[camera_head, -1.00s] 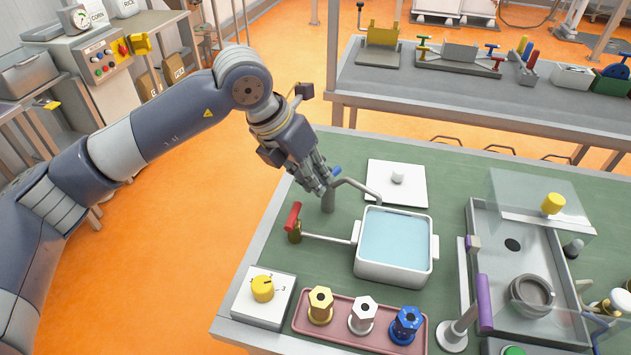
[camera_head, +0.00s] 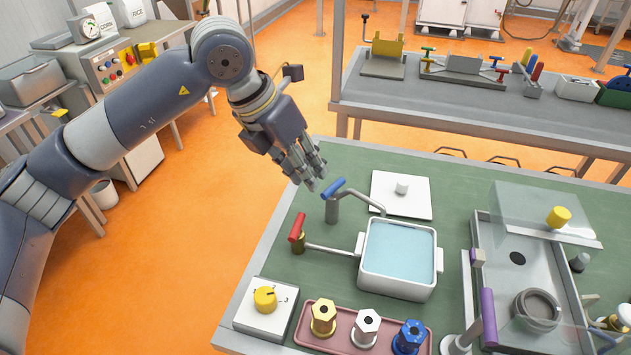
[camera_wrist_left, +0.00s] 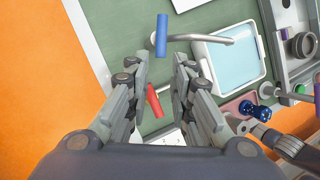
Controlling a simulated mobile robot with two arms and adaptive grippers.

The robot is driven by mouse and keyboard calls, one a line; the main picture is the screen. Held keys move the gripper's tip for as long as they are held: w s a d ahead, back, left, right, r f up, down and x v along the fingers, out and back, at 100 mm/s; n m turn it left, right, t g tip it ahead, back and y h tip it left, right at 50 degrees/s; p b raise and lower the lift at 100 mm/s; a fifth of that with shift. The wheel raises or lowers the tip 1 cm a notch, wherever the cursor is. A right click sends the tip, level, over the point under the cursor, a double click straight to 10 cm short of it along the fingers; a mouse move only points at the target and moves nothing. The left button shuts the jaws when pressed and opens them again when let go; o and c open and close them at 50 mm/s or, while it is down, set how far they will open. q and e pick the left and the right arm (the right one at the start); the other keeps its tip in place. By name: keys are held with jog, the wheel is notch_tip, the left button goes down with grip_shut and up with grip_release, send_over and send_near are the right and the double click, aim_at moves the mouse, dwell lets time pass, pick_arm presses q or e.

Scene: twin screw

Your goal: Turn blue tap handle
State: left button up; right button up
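The blue tap handle (camera_head: 334,187) sits on top of a grey tap post (camera_head: 332,209) whose spout bends right toward a white basin of water (camera_head: 364,280). My left gripper (camera_head: 312,182) is just up and left of the blue handle, open and empty. In the left wrist view the left gripper (camera_wrist_left: 160,68) has its fingers spread, with the blue handle (camera_wrist_left: 161,35) beyond the tips, apart from them. A red tap handle (camera_head: 297,227) stands nearer the front; it also shows in the wrist view (camera_wrist_left: 154,101) between the fingers, farther down.
A yellow dial box (camera_head: 262,318) and a pink tray (camera_head: 306,337) with hex pieces stand at the front. A white plate with a knob (camera_head: 385,205) lies behind the basin. A clear-covered metal unit (camera_head: 485,240) stands right. The green table is bare left of the taps.

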pick_arm(q)
jog(key=v, duration=0.6)
